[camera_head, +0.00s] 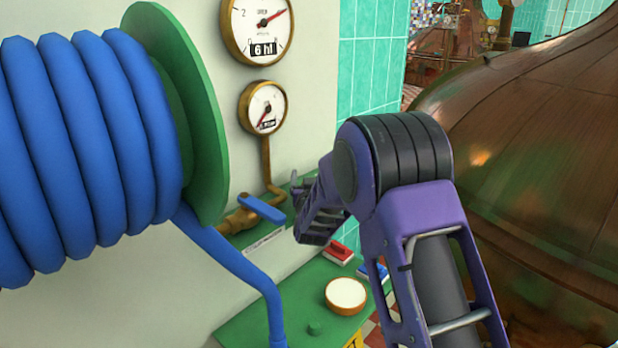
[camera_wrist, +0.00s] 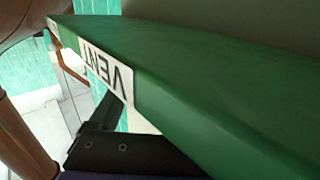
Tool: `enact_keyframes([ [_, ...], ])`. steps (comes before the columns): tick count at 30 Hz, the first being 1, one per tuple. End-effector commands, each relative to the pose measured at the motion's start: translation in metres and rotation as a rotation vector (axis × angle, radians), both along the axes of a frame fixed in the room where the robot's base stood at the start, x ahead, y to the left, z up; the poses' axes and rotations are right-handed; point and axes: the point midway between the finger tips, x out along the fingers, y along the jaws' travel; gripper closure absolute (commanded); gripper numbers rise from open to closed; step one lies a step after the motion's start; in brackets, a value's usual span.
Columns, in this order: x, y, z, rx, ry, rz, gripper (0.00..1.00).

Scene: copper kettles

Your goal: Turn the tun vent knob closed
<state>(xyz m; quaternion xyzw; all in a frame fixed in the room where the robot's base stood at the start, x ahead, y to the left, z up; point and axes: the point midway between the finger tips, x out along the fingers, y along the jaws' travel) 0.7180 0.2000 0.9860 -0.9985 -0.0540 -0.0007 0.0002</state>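A green panel edge (camera_wrist: 200,95) with a white label reading VENT (camera_wrist: 105,72) fills much of the wrist view. The label appears upside down. I cannot make out the vent knob itself in either view. One dark part of my gripper (camera_wrist: 118,140) shows just below the label, close to the green edge; I cannot tell whether they touch. In the head view my purple arm reaches toward the wall by the green shelf, and its far end is mostly hidden behind my own links, so the finger opening does not show.
A blue hose reel (camera_head: 90,150) stands close on the left. A pipe valve with a blue lever (camera_head: 262,208) and two gauges (camera_head: 263,107) are on the wall. A round white-topped item (camera_head: 346,294) rests on the green bench (camera_head: 255,328). A large copper kettle (camera_head: 540,170) stands right.

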Motion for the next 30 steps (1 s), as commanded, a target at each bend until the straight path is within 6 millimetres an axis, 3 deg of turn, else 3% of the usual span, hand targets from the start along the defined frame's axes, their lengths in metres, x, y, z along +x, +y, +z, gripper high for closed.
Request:
enact_keyframes([
  [6, -0.002, 0.000, -0.001, 0.000, 0.002, 0.000, 0.19],
  [11, -0.017, -0.002, 0.000, 0.000, 0.002, 0.000, 0.19],
  [30, -0.151, -0.016, 0.000, 0.000, 0.001, 0.002, 0.19],
])
